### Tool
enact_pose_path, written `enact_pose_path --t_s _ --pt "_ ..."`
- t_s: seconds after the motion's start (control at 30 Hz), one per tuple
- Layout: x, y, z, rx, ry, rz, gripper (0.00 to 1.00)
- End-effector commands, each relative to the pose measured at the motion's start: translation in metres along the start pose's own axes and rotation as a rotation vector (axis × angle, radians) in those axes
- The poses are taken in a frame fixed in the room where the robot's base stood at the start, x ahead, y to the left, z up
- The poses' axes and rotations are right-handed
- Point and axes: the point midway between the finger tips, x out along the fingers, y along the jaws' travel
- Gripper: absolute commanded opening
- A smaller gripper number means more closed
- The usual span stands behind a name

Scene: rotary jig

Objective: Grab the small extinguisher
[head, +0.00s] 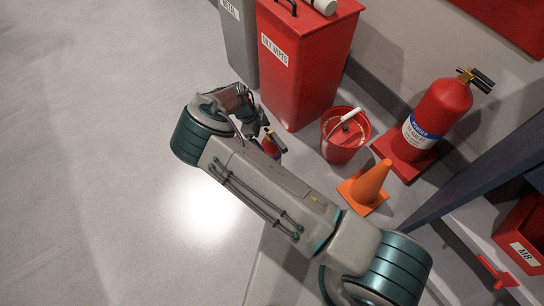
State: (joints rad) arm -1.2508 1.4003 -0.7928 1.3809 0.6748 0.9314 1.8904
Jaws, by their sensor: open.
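A small red extinguisher (270,147) with a dark handle stands on the floor near the middle, partly hidden behind my forearm. My gripper (243,104) is at the far end of my arm, up and to the left of the small extinguisher in the picture. It is open, and I see nothing held in it; its fingertips are hard to make out. A much larger red extinguisher (438,112) with a blue and white label stands on a red base at the right.
A red bucket (345,140) and an orange cone (367,185) stand right of the small extinguisher. The floor at left is clear.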

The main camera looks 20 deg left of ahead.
Motion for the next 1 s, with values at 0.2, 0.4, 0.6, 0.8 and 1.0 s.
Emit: enact_pose_path --t_s 0.2,0.4,0.6,0.8,1.0 --pt "0.031 0.001 -0.007 0.001 0.004 0.001 0.96" --pt "0.051 0.001 -0.008 -0.001 0.002 0.0 0.96" --pt "0.049 0.001 -0.008 -0.001 0.001 0.0 0.93" --pt "0.049 0.001 -0.008 -0.001 0.001 0.0 0.37" --pt "0.047 -0.001 -0.009 -0.001 0.001 -0.003 0.0"
